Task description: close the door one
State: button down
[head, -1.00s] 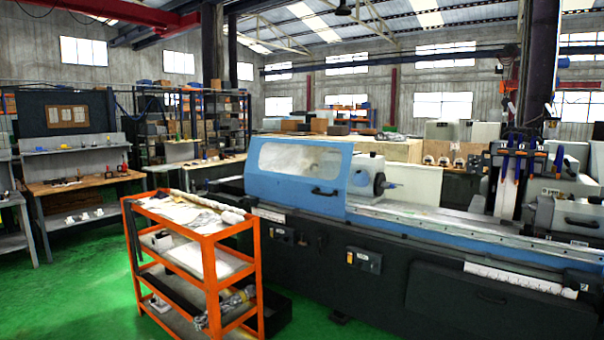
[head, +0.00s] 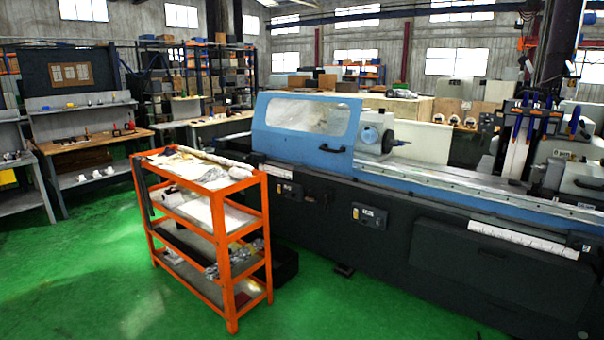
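The cylindrical grinder (head: 400,225) is long, with a dark base and a blue upper part. Its blue sliding door (head: 272,139) has a clear window and a black handle (head: 331,148) near its lower right corner. The door covers the left part of the machine. To its right the workhead (head: 377,138) and the long table (head: 450,178) are uncovered. Which door is door one cannot be told. My gripper and arm are not in view.
An orange shelf cart (head: 226,240) with papers and parts stands in front of the grinder's left end. Green floor (head: 90,270) is clear to the left and in front. Workbenches (head: 85,150) stand at the back left.

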aim_at(316, 117)
jog(key=i, duration=1.45)
jog(key=i+j+z, duration=0.1)
jog(key=i, duration=1.3)
jog(key=i+j, duration=0.15)
jog(key=i, duration=1.3)
